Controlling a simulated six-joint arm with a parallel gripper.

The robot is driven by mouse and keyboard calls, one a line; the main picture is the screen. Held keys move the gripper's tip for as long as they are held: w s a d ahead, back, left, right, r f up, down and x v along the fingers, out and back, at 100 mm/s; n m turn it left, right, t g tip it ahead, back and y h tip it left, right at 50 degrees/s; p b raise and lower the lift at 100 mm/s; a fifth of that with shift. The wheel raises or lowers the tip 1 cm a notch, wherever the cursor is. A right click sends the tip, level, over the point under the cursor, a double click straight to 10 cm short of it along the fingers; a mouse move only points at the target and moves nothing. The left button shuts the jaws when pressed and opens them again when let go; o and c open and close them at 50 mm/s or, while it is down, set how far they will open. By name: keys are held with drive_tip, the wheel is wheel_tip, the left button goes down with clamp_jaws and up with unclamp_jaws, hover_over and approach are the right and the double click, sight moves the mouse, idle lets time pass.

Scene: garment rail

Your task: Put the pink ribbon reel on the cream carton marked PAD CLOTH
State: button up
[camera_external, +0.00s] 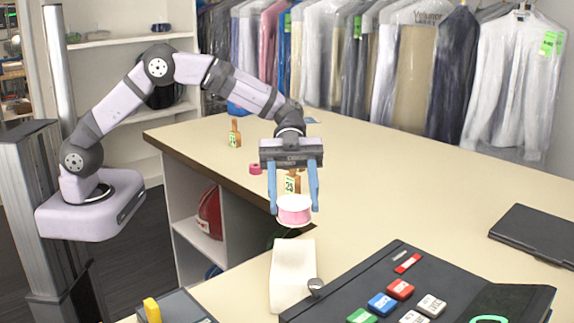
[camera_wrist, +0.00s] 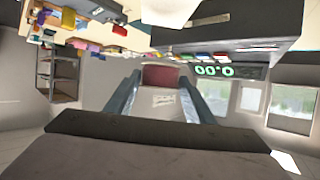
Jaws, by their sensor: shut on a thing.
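In the external view my gripper (camera_external: 294,207) points down with its two blue fingers on either side of a pink ribbon reel (camera_external: 293,212). It is shut on the reel and holds it above the near part of the table, over or just behind a cream sheet-like piece (camera_external: 291,270). The reel has a pale top rim. In the wrist view the fingers show with a dark red patch between them; I cannot tell if that is the reel. I cannot make out a carton marked PAD CLOTH in either view.
A smaller pink roll (camera_external: 255,169) and a wooden tagged item (camera_external: 234,134) stand on the table (camera_external: 400,190); another tagged item (camera_external: 291,182) is behind my gripper. The table's right middle is clear.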

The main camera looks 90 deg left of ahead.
sight(294, 253)
drive_tip(key=shift+f+p, duration=1.1)
drive_tip(key=shift+f, duration=3.35)
drive_tip(key=shift+f, duration=0.15)
drive_tip(key=o, duration=1.1)
drive_tip(key=shift+c, duration=0.2)
drive_tip(key=w+b+v, duration=0.1)
drive_tip(key=b+v, duration=0.3)
drive_tip(key=v, duration=0.8)
drive_tip(key=shift+s+r, duration=0.25)
drive_tip(key=shift+s, duration=0.2)
